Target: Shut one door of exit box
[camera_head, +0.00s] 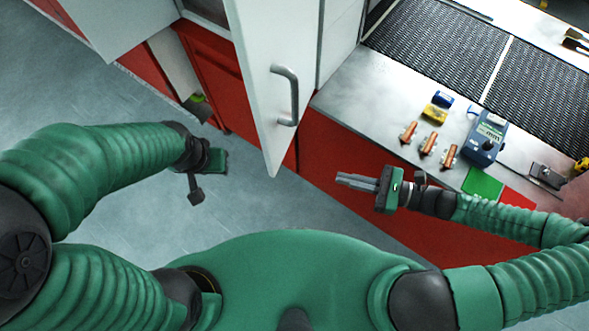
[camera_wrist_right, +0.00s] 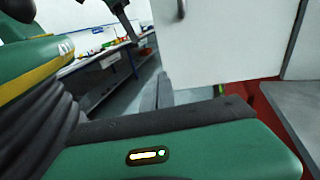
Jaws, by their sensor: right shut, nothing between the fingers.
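The exit box shows at the top of the head view, with one white door (camera_head: 252,60) standing open toward me. The door has a grey bar handle (camera_head: 287,95) on its right-hand face. A second white panel, apparently the other door (camera_head: 120,22), stands out at the upper left. My right gripper (camera_head: 341,180) is shut and empty, pointing left, to the right of the near door's lower end and apart from the handle. In the wrist view its fingers (camera_wrist_right: 158,93) point toward the white door (camera_wrist_right: 225,40). My left gripper (camera_head: 196,190) is left of the door; its finger opening is unclear.
A steel worktop on a red base holds copper-coloured parts (camera_head: 427,143), a blue meter (camera_head: 486,142), a yellow and a blue item, and green and red pads (camera_head: 482,184). The black mesh belt (camera_head: 435,45) lies behind. Grey floor (camera_head: 100,90) is clear at left.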

